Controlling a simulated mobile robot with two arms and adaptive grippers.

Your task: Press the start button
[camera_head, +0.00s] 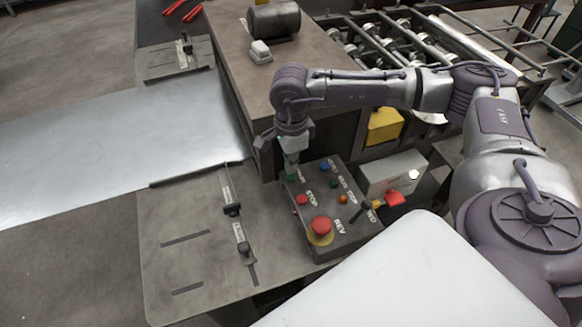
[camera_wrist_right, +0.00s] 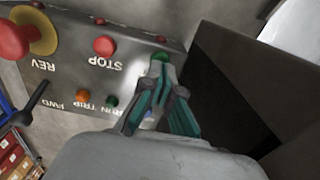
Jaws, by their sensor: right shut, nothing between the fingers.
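The control box (camera_head: 335,240) stands on the machine's plate, its sloped face carrying several buttons. The green button (camera_head: 291,178) is at its upper left corner, partly hidden by my right gripper (camera_head: 291,166). In the wrist view the green button (camera_wrist_right: 162,56) shows just beyond the fingertips of my right gripper (camera_wrist_right: 160,70). The gripper is shut and empty, its fingertips at the button. I cannot tell whether they touch it or whether it is pressed in. The red STOP button (camera_head: 302,199) sits just below it. My left gripper is not in view.
A large red mushroom button (camera_head: 321,225) on a yellow collar and a black lever (camera_head: 361,211) are on the same box. A brown machine housing (camera_head: 235,85) rises close behind the gripper. A metal sheet (camera_head: 110,140) lies at the left.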

